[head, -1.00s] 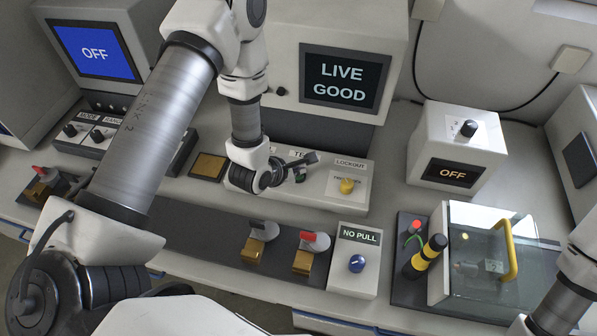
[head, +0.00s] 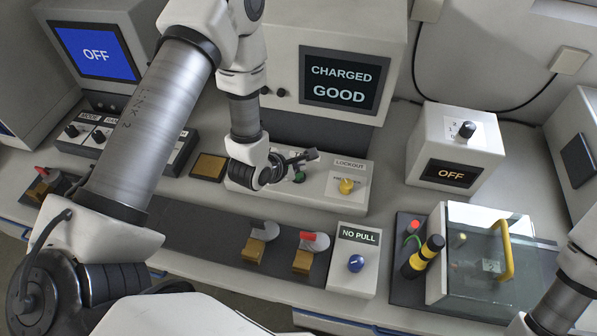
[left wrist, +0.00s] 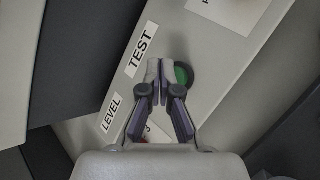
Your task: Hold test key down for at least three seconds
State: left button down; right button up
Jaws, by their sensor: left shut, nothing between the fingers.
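The green test key (head: 299,177) sits on the light panel below the main screen, and it shows in the left wrist view (left wrist: 184,74) beside the TEST label (left wrist: 142,49). My left gripper (head: 312,155) is shut and empty over that panel. In the left wrist view its fingertips (left wrist: 158,66) are just left of the key and partly cover it; I cannot tell whether they touch it. The main screen (head: 340,86) reads CHARGED and GOOD. My right gripper is out of view.
A yellow lockout knob (head: 346,186) is right of the key on the same panel. A NO PULL box (head: 354,262) with a blue knob stands in front. A clear-lidded box (head: 475,283) with a yellow handle and an OFF box (head: 456,150) stand at right.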

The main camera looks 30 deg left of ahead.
aim_at(297, 175)
pick_arm(q)
jog(key=shift+r+p, duration=1.7)
jog(key=shift+r, duration=0.8)
